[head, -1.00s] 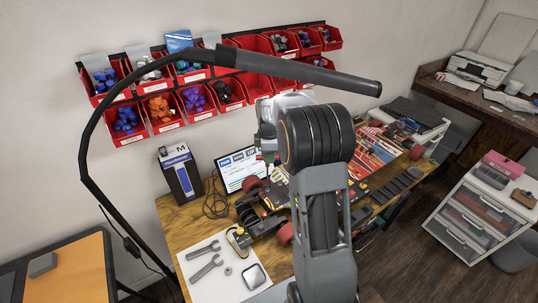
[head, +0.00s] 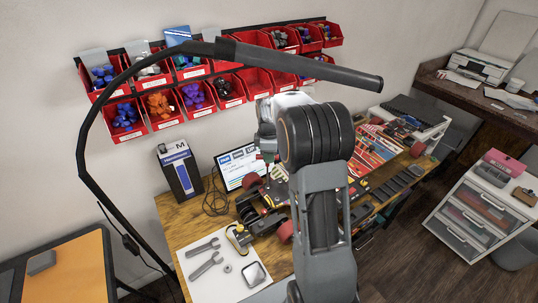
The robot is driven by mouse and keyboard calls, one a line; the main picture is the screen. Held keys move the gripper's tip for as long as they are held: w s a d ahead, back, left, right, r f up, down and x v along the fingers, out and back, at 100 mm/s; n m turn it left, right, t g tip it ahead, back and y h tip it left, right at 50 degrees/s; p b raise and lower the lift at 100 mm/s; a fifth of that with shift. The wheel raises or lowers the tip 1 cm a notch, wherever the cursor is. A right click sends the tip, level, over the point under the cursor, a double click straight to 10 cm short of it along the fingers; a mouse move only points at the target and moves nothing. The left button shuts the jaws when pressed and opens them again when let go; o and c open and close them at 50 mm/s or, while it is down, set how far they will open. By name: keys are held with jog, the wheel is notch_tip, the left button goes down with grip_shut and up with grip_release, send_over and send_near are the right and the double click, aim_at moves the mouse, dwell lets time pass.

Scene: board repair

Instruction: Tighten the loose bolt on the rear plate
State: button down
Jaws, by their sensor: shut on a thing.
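A small dark wheeled machine (head: 262,222) with dull red wheels lies on the wooden workbench, partly behind my arm. I cannot make out the rear plate or the loose bolt at this size. My gripper (head: 268,154) is mostly hidden behind my wrist, above the machine. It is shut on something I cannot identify. Whether that thing touches the machine is hidden.
Red parts bins (head: 168,122) hang on the wall behind. A black lamp arm (head: 300,62) crosses above my arm. Tools and papers crowd the bench's right. A drawer cabinet (head: 478,215) stands right.

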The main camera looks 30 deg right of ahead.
jog(key=m, duration=0.3)
jog(key=shift+s, duration=0.1)
jog(key=m, duration=0.4)
jog(key=shift+a, duration=0.1)
jog(key=shift+r, duration=0.2)
dwell(0.3)
